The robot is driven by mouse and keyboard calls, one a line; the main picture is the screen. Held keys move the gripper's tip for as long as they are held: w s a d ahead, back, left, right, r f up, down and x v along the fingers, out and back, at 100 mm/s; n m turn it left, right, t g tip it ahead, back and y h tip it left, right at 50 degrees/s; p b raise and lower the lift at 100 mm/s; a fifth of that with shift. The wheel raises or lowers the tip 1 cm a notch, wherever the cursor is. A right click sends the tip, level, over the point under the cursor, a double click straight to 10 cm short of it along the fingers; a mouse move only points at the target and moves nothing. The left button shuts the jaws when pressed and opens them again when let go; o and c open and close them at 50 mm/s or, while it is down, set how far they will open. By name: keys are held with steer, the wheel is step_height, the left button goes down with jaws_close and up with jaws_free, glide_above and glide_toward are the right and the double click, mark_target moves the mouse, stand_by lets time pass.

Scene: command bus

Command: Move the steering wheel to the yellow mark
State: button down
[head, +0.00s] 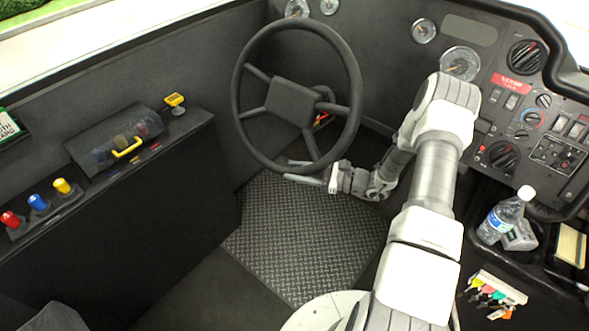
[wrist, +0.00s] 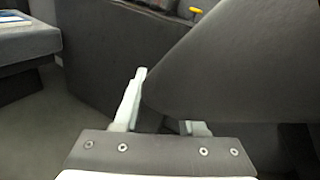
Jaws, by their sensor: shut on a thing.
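The black steering wheel (head: 352,75) stands tilted in front of the dashboard, with a thick rim, spokes and a square hub. My gripper (head: 305,172) is at the bottom of the rim, its pale fingers on either side, shut on the rim. In the wrist view, the rim (wrist: 240,65) fills the right side as a large dark shape between and above the fingers of my gripper (wrist: 168,108), and partly hides the right finger. A small red-orange patch (head: 322,121) shows behind the wheel. I cannot make out a clear yellow mark on or beside the wheel.
The dashboard (head: 510,110) with knobs and switches is at the right. The left console (head: 110,185) carries colored knobs and a yellow-handled cover (head: 127,147). The ridged floor plate (head: 300,240) under the wheel is clear.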

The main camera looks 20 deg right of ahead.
steer(key=shift+n+h, duration=0.5)
steer(key=shift+n, duration=0.3)
steer(key=f, duration=0.1)
steer(key=d+f+b, duration=0.1)
steer(key=f, duration=0.1)
steer(key=w+f, duration=0.1)
steer(key=shift+d+f, duration=0.15)
steer(key=shift+d, duration=0.15)
steer(key=c, duration=0.5)
jaws_free()
steer(key=p+v, duration=0.2)
steer(key=v, duration=1.5)
steer(key=shift+d+r+p, duration=0.2)
steer(key=shift+r+p, duration=0.1)
steer(key=shift+p, duration=0.1)
